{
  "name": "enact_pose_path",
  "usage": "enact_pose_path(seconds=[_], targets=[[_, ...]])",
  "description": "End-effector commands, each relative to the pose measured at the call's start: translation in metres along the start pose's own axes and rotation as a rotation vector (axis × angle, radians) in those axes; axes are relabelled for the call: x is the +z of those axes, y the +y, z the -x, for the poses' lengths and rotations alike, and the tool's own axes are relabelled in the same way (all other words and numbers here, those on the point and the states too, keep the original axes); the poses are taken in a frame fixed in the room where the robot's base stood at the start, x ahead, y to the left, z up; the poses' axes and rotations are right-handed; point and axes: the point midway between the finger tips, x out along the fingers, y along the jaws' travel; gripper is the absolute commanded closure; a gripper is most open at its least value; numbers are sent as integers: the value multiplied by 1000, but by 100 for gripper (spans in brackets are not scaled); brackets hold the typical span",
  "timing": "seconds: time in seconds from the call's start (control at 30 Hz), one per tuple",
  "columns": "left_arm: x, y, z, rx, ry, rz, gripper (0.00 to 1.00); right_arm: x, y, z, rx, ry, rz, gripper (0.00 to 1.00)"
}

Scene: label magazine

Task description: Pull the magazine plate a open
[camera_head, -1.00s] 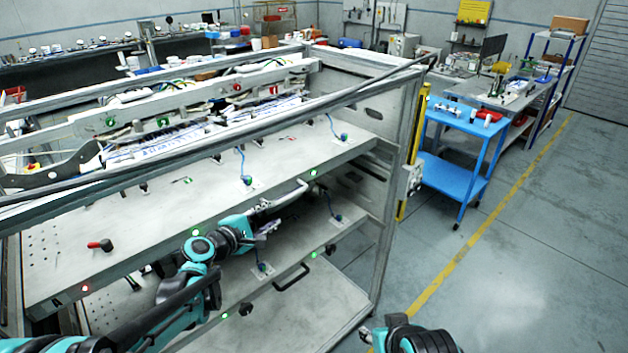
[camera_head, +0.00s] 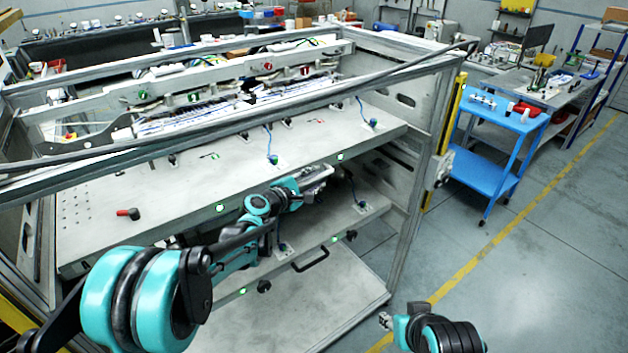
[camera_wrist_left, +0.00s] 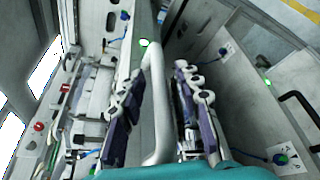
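The upper grey plate (camera_head: 180,200) lies level in the metal frame, with green lights along its front edge; I take it as magazine plate a, though no label is readable. Its pale bar handle (camera_wrist_left: 157,100) shows in the left wrist view, running between the two fingers of my left gripper (camera_wrist_left: 160,88). The fingers are apart, one on each side of the bar, with a gap visible on the right side. In the head view my left gripper (camera_head: 312,180) is at the plate's front edge and covers most of the handle. My right gripper (camera_head: 386,320) is low at the bottom, away from the plates.
A lower plate (camera_head: 345,222) with a black handle (camera_head: 310,261) sits beneath. A frame post (camera_head: 425,170) and a yellow pole (camera_head: 442,140) stand to the right. A blue cart (camera_head: 490,160) stands beyond. The floor right of the frame is clear.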

Motion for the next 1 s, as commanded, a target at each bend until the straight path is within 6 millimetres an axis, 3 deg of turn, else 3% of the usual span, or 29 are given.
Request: enact_pose_path(seconds=[0.07, 0.2, 0.23, 0.67, 1.0], targets=[[0, 0, 0, 0, 0, 0, 66, 0, 0, 0, 0, 0, 0, 60], [0, 0, 0, 0, 0, 0, 97, 0, 0, 0, 0, 0, 0, 60], [0, 0, 0, 0, 0, 0, 100, 0, 0, 0, 0, 0, 0, 60], [11, -8, 5, -2, -1, -2, 100, 0, 0, 0, 0, 0, 0, 60], [67, -51, 27, -9, -7, -4, 100, 2, 0, -3, 0, 0, 0, 60]])
